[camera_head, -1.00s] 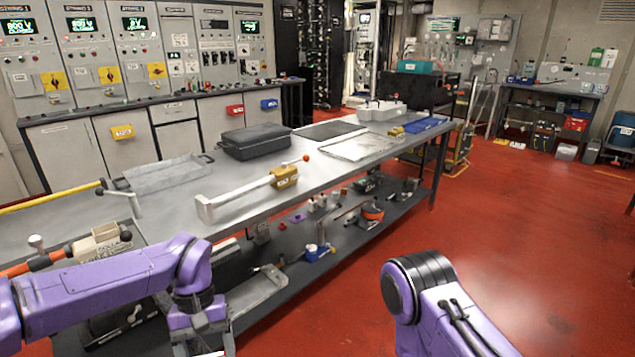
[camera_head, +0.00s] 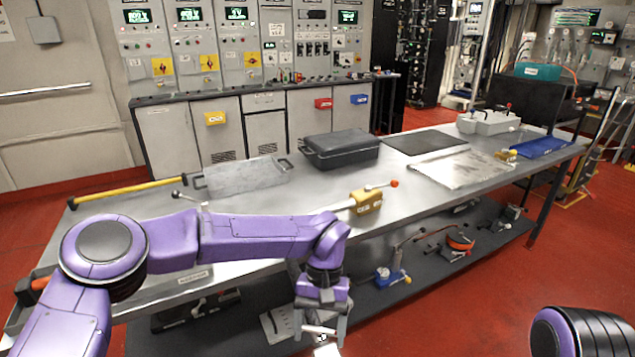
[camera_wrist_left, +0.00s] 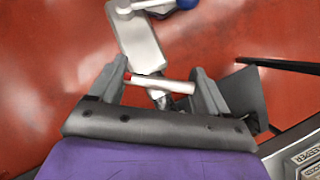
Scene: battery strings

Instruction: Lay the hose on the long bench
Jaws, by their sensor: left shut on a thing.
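The long bench (camera_head: 395,172), with a grey metal top and a dark lower shelf, runs across the middle of the head view. My left gripper (camera_head: 321,328) hangs low in front of it, below the top's level. In the left wrist view, my left gripper (camera_wrist_left: 163,88) is shut on a pale rod (camera_wrist_left: 170,86) with a red end. A flat light grey piece (camera_wrist_left: 140,42) with a blue part beyond shows past it. I cannot tell whether the rod belongs to the hose; no hose shows clearly. My right gripper is out of view.
On the bench are a black case (camera_head: 340,152), a clear tray (camera_head: 243,177), a yellow bar (camera_head: 128,190), a yellow block (camera_head: 366,201) and a blue tray (camera_head: 541,147). Several tools, one with an orange part (camera_head: 460,242), lie on the lower shelf. Red floor lies in front.

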